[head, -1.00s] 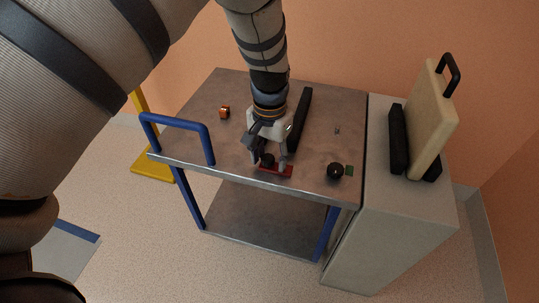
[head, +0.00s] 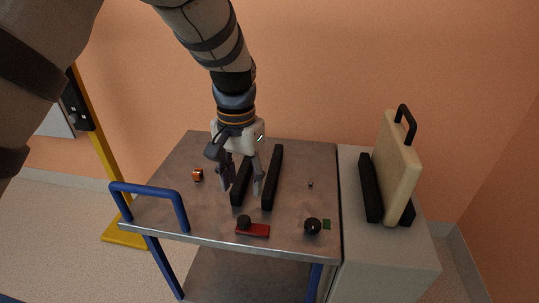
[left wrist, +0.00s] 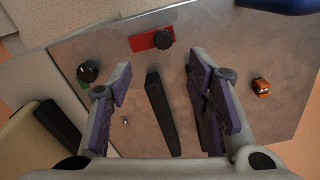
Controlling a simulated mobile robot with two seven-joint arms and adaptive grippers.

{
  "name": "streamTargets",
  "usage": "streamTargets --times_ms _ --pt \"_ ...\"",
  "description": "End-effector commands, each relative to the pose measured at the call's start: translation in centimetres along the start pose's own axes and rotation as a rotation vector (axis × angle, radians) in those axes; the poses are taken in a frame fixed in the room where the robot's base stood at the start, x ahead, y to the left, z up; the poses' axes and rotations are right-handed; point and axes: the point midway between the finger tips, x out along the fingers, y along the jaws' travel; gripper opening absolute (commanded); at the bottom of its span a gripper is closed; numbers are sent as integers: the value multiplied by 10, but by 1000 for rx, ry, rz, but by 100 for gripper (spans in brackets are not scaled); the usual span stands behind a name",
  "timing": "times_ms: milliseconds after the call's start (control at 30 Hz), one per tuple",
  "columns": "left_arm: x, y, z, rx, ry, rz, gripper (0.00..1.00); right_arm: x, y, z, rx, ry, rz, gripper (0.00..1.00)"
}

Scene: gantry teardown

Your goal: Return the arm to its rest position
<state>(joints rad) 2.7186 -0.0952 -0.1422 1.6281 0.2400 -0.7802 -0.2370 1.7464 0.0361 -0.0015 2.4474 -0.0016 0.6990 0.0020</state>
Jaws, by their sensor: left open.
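My left gripper (head: 241,190) is open and empty, pointing down above the cart top (head: 165,200). Its spread fingers also show in the left wrist view (left wrist: 160,68), with bare metal and one black bar (left wrist: 160,110) between them. The red block (head: 260,231) lies flat near the cart's front edge, with a black knob (head: 243,222) on its left end. The gripper is apart from both, farther back. Two parallel black bars lie on the cart; the right one (head: 273,178) is clear, the left one (head: 238,190) is partly hidden by the fingers. My right gripper is out of view.
A copper-coloured cube (head: 197,175) lies left on the cart. A round black knob (head: 312,226) and green piece (head: 327,224) lie right. A blue handle (head: 150,190) rises at the left edge. A cabinet (head: 390,250) with an upright beige panel (head: 398,165) stands right.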

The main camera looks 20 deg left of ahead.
Motion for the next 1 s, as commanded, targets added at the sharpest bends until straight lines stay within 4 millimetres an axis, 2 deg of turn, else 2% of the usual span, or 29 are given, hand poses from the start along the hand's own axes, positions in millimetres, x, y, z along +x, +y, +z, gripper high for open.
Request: streamTargets --times_ms 67,133,167,233,267,300,367,400,467,500,600,700,800,1000 --pt "3 0 1 -1 -2 -1 46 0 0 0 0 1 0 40" --pt "21 -3 11 -7 -18 -8 46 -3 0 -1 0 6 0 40" --pt "35 -4 19 -11 -29 -14 46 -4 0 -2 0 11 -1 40" --pt "81 -9 51 -24 -62 -34 46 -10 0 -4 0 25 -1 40" --pt "103 -11 70 -28 -78 -44 46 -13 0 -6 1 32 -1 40" --pt "131 -13 100 -33 -99 -55 46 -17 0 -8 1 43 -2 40" --pt "166 -14 148 -35 -125 -66 46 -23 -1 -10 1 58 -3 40" --pt "184 -12 183 -34 -142 -68 46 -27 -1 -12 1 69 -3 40" --pt "204 -8 236 -34 -163 -64 46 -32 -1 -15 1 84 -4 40" --pt "211 -4 270 -37 -176 -57 46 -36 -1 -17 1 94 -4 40" --pt "214 7 339 -45 -201 -30 46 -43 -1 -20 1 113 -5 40" --pt "209 16 380 -59 -212 -6 46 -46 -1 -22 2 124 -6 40" --pt "206 21 396 -66 -216 5 46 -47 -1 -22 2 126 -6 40" --pt "206 21 397 -67 -215 6 46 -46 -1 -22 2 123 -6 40"
